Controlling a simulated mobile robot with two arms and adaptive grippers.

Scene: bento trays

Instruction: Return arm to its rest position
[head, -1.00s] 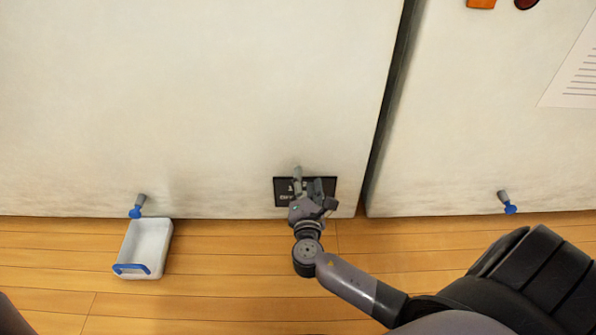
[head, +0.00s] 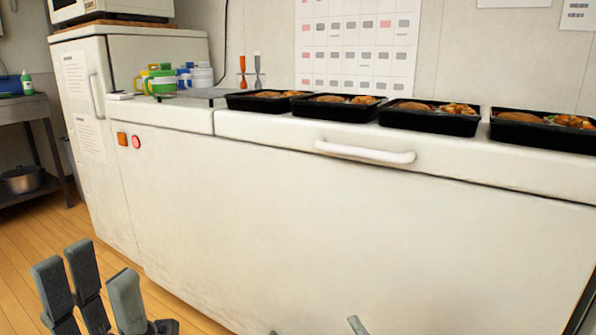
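My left gripper (head: 98,295) shows at the lower left of the head view. Its grey fingers point up and stand apart, with nothing between them. It is in front of the white chest freezer (head: 330,235), low over the wooden floor side. Two small grey tips show at the bottom edge, one of them clearer (head: 356,325); they may belong to my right gripper, but the rest is cut off by the frame. I cannot tell whether that gripper is open or shut.
Several black bento trays (head: 337,112) with food stand along the freezer top, above its white handle (head: 365,152). Coloured mugs (head: 163,83) stand to their left. A tall white fridge (head: 95,120) and a metal shelf (head: 22,112) are at left. Wooden floor (head: 28,255) is clear there.

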